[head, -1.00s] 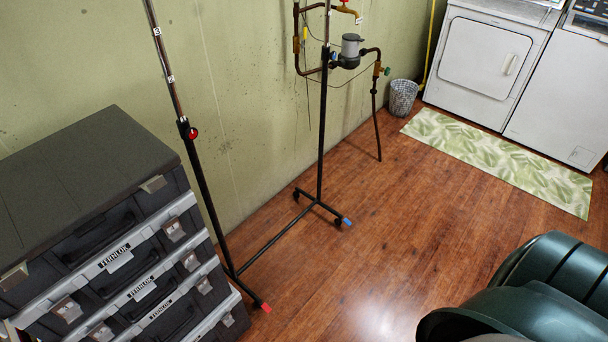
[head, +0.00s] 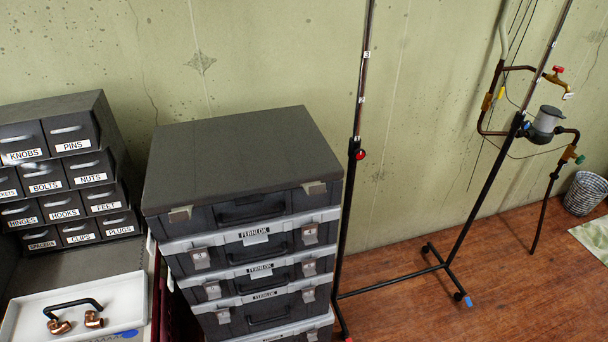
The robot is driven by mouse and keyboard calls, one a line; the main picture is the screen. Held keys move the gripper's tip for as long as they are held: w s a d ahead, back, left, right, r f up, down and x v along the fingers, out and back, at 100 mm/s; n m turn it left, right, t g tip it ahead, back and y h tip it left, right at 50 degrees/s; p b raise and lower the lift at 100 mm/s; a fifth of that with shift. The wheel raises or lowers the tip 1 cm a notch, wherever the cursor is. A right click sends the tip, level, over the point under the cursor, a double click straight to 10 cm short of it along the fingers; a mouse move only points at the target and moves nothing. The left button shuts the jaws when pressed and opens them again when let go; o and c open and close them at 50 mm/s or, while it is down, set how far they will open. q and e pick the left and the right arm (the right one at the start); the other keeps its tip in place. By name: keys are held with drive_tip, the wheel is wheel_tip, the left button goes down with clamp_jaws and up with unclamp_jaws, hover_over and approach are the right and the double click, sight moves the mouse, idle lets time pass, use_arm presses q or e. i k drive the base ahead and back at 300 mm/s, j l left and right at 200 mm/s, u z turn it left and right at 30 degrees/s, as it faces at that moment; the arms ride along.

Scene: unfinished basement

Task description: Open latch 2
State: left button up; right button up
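A stack of dark grey cases (head: 243,150) with light grey rims stands left of centre in the head view, against the green wall. The cases carry FERNLOK labels, dark front handles and metal latches at the left and right of their fronts. One left latch (head: 201,257) and one right latch (head: 310,233) carry small marks too small to read, so I cannot tell which is latch 2. The top case has tan-grey catches (head: 180,214) at its front edge. The lowest part of the stack is cut off. Neither gripper is in view.
Left of the stack is a labelled drawer cabinet (head: 62,180). A white tray (head: 30,312) before it holds a black handle (head: 73,305) and copper elbows (head: 61,327). A wheeled black rack (head: 393,288) stands close on the stack's right. Wood floor (head: 545,300) is free farther right.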

sight(317, 187)
drive_tip(key=l+u, duration=0.2)
drive_tip(key=u, duration=0.15)
drive_tip(key=l+u, duration=0.15)
drive_tip(key=u, duration=0.15)
drive_tip(key=l+u, duration=0.15)
drive_tip(key=l, duration=0.3)
drive_tip(key=k+l+u, duration=0.15)
drive_tip(key=l, duration=0.3)
drive_tip(key=l+u, duration=0.2)
drive_tip(key=l, duration=0.25)
drive_tip(key=k+l, duration=0.1)
drive_tip(key=l, duration=0.4)
drive_tip(key=k+l, duration=0.15)
drive_tip(key=l, duration=0.3)
